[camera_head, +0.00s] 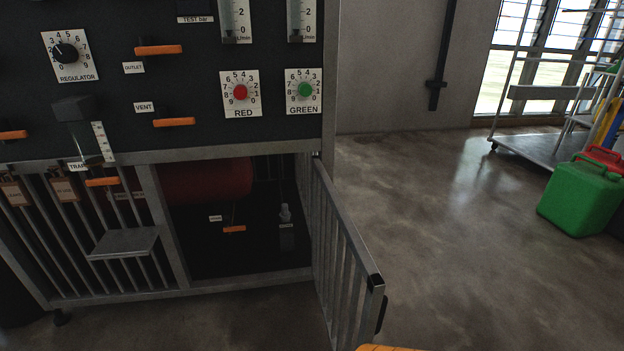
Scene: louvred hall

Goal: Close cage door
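The barred metal cage door (341,262) stands open, swung outward toward me. It is hinged at the right side of the cage opening, and its free edge has a dark corner cap and a dark handle or latch piece. The cage (172,228) is a grey frame under a black panel. Through its opening I see a red cylinder (207,182), an orange lever (234,229) and a small pale fitting in the dark interior. Neither gripper shows clearly in this view. Only an orange-yellow edge (390,348) shows at the bottom, by the door's free end; I cannot tell what it is.
The black panel (205,75) above carries a regulator dial, red and green dials and orange levers. A small grey shelf (124,243) juts from the left bars. Green and red cans (580,198) and a trolley (545,145) stand at right. The floor right of the door is clear.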

